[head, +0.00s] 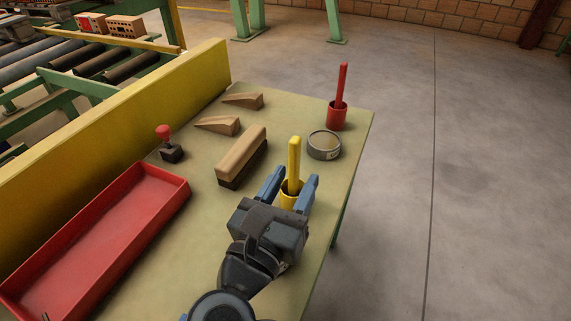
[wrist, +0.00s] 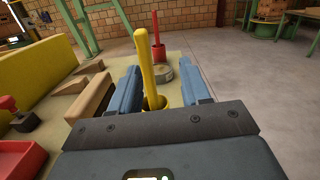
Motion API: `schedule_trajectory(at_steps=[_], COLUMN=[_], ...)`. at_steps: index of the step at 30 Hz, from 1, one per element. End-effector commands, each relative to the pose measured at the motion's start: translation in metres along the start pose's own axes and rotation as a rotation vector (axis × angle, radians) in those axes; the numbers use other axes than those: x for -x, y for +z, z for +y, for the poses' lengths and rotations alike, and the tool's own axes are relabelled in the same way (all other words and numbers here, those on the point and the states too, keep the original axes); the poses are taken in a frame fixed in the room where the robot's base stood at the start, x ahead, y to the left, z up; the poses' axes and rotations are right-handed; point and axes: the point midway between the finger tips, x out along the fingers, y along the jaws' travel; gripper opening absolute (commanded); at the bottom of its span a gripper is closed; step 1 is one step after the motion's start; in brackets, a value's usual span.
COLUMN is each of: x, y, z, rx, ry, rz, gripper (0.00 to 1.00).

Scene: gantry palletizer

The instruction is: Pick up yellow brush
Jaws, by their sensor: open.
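The yellow brush (head: 294,160) stands upright in a yellow cup on the table, with its handle rising well above the rim. It also shows in the wrist view (wrist: 146,68), leaning slightly to the left there. The yellow cup (head: 289,201) is partly hidden by my gripper. My gripper (head: 291,184) is open, with its blue fingers on either side of the brush and cup. In the wrist view the fingers (wrist: 163,92) flank the brush with gaps on both sides. I cannot tell whether either finger touches the cup.
Behind stand a round grey tin (head: 324,145) and a red cup (head: 337,117) with a red brush (head: 342,82). A wooden-backed brush (head: 242,156), wooden wedges (head: 217,125), a stamp (head: 170,149) and a red tray (head: 150,218) lie left. A yellow wall (head: 120,115) bounds the table's left; open floor lies right.

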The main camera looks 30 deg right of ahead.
Motion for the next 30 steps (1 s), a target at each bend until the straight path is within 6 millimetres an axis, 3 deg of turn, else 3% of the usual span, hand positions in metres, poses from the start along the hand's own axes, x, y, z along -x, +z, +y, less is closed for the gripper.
schedule_trajectory(at_steps=[5, 14, 22, 30], x=[0.002, -0.026, -0.063, -0.073], y=[-0.001, -0.003, -0.006, -0.008], z=[0.015, 0.015, 0.017, 0.017], rx=[-0.067, -0.070, -0.069, -0.070], ry=[-0.003, -0.004, -0.005, -0.003], rz=[0.060, 0.064, 0.063, 0.063], gripper=[0.47, 0.47, 0.47, 0.47])
